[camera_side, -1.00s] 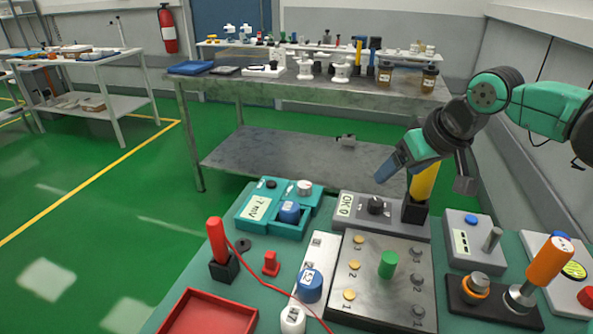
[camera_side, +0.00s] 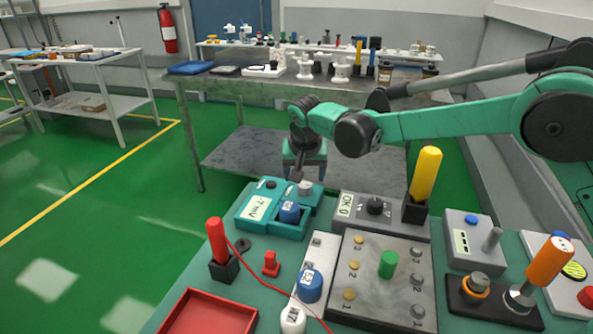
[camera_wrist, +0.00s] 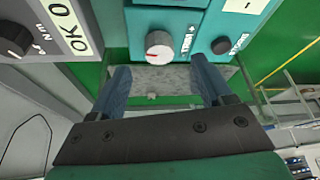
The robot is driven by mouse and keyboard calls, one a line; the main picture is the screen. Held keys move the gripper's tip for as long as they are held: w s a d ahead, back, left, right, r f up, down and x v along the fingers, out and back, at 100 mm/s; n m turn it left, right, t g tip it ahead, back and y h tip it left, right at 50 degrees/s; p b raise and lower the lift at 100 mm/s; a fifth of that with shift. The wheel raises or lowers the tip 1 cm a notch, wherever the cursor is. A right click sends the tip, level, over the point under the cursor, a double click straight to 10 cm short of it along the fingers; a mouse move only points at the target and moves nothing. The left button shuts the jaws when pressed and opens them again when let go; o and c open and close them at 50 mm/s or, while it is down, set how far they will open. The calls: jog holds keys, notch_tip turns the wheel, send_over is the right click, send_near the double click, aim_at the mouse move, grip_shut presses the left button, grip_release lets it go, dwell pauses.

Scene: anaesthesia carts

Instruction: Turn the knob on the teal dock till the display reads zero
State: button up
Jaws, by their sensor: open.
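The teal dock (camera_side: 262,225) stands at the back left of the work table. Its display (camera_side: 258,207) seems to read -7 mV; the sign is too small to be sure. The dock's white knob (camera_side: 305,187) is at its back right. In the wrist view the knob (camera_wrist: 159,47) has a red mark and stands on the teal face (camera_wrist: 187,22), with a display edge at the upper right. My gripper (camera_side: 303,174) is just behind and above the knob. In the wrist view its blue fingers (camera_wrist: 160,80) are apart and empty, with the knob ahead between them, not clasped.
A black button (camera_wrist: 222,45) sits beside the knob. A blue capped piece (camera_side: 289,212) is in the dock's recess. A grey box with a black knob (camera_side: 375,205) stands close to the right, with a yellow handle (camera_side: 425,172) beyond. A red handle (camera_side: 217,240) stands in front.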

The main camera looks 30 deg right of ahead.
aim_at(304, 184)
jog(key=shift+x, duration=1.9)
grip_shut()
jog(key=m, duration=0.2)
jog(key=m+g+h, duration=0.1)
jog(key=m, duration=0.2)
jog(key=shift+w+h, duration=0.1)
jog(key=shift+h, duration=0.2)
grip_release()
jog(key=shift+r, duration=0.1)
jog(key=shift+v, duration=2.8)
